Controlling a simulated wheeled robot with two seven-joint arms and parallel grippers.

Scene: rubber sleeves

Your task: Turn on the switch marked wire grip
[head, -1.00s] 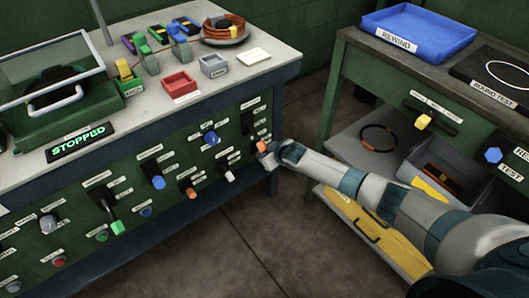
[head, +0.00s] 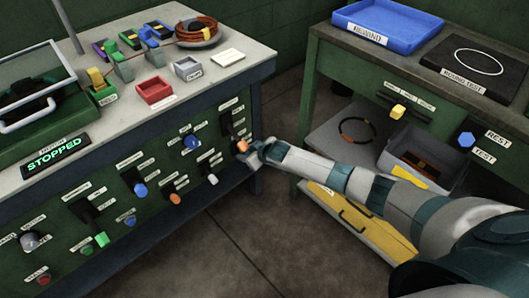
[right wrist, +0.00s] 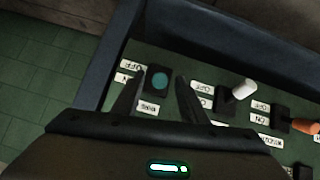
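The green front panel (head: 110,220) of the left bench carries several switches and knobs with small labels. I cannot read which is marked wire grip. My right gripper (head: 252,153) is at the panel's right end, beside an orange-tipped lever (head: 242,146). In the right wrist view my right gripper (right wrist: 157,95) is open, its fingers either side of a dark switch with a round teal tip (right wrist: 159,80); contact cannot be told. OFF and ON labels sit left of it. A white-tipped lever (right wrist: 243,90) and an orange-tipped lever (right wrist: 304,127) are farther right. My left gripper is out of view.
A display (head: 56,157) on the bench reads STOPPED. Small trays, clips and coiled cable (head: 198,30) lie on the benchtop. A second bench with a blue tray (head: 400,25) stands right. Bare floor (head: 250,240) lies between.

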